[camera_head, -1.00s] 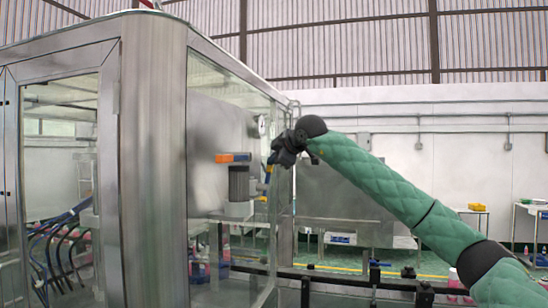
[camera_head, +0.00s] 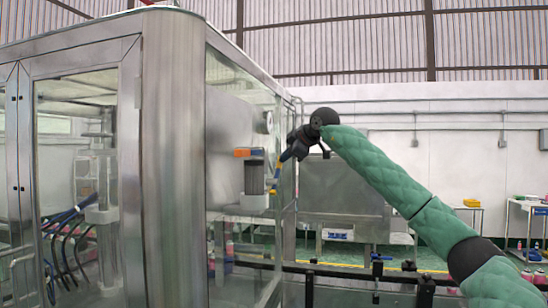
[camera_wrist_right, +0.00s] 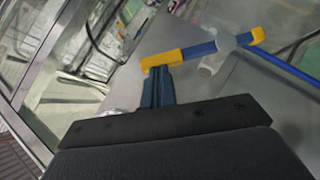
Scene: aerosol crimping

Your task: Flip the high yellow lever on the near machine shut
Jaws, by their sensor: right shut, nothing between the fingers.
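A lever (camera_wrist_right: 200,50) with yellow ends and a blue middle runs across the upper middle of the right wrist view, on a pale hub (camera_wrist_right: 211,64). It also shows small in the head view (camera_head: 276,173), roughly upright beside the machine's glass. My right gripper (camera_head: 285,157) is at the lever's upper end there. In the wrist view its blue fingers (camera_wrist_right: 158,88) are together and empty, with their tips at the left yellow end. Whether they touch it I cannot tell. My left gripper is not in view.
The near machine's steel-framed glass cabinet (camera_head: 174,150) fills the left. An orange-and-blue part (camera_head: 242,152) sits above a dark cylinder (camera_head: 254,173) near the lever. A dark rail (camera_head: 345,272) crosses below. Open floor and carts (camera_head: 473,204) are to the right.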

